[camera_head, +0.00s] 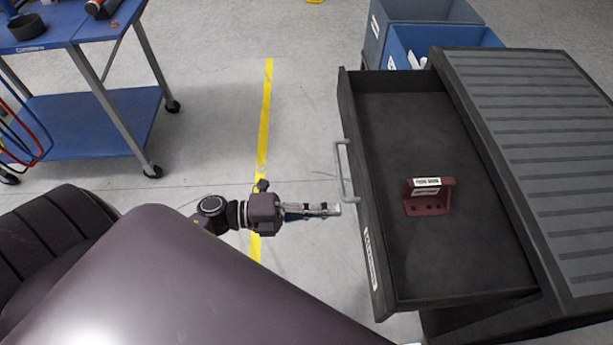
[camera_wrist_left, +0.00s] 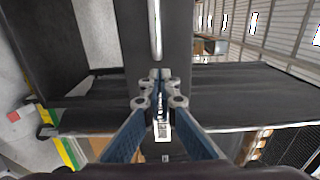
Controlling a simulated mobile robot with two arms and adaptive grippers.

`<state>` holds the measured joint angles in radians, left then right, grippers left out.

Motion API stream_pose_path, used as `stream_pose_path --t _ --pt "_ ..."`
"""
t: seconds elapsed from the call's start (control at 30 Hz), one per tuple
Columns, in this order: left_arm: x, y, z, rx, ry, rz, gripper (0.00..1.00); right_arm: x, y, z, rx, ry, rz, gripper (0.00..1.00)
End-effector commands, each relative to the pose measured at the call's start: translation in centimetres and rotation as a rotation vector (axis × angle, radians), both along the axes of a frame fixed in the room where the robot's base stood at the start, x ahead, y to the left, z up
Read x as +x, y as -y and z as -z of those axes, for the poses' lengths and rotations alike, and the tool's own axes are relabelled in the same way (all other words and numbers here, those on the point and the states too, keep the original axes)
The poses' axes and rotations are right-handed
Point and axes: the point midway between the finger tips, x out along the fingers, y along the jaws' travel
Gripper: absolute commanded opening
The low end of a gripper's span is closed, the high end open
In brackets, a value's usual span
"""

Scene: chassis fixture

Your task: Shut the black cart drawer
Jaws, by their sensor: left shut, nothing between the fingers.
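The black cart (camera_head: 535,130) stands at the right with its drawer (camera_head: 400,110) pulled out to the left. A grey bar handle (camera_head: 345,172) is on the drawer's front. A dark red bracket (camera_head: 428,198) with a white label lies inside the drawer. My left gripper (camera_head: 338,209) is shut and empty, its tips close to the drawer front near the handle's lower end. I cannot tell whether they touch. In the left wrist view the shut fingertips (camera_wrist_left: 161,75) point at the black drawer front, with the handle (camera_wrist_left: 155,30) just beyond them. My right gripper is not in view.
A blue wheeled table (camera_head: 90,115) with a dark round container (camera_head: 27,27) stands at the upper left. Blue and grey bins (camera_head: 410,35) stand behind the cart. The floor with a yellow line (camera_head: 265,120) is clear between table and drawer.

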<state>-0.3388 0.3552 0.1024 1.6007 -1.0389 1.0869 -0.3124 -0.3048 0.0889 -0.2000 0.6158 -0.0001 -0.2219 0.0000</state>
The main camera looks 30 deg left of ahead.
Motion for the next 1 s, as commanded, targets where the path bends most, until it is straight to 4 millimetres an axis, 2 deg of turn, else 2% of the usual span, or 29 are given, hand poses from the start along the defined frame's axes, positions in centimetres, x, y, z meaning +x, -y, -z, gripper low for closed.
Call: stream_pose_path --t 0.1,0.3,0.53,0.83,1.0 --pt "1.3 1.8 -0.1 -0.003 0.002 -0.001 0.0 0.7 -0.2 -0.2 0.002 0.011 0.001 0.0" --pt "2.4 3.4 0.0 -0.001 0.0 -0.001 0.0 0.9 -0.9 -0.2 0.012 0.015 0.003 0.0" --pt "2.6 3.8 0.0 -0.001 -0.002 -0.001 0.0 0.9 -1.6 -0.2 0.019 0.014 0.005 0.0" --pt "2.7 4.0 0.0 -0.001 -0.002 -0.001 0.0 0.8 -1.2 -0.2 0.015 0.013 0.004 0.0" --pt "3.4 5.0 0.0 -0.001 0.0 0.0 0.0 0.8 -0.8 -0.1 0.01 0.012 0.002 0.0"
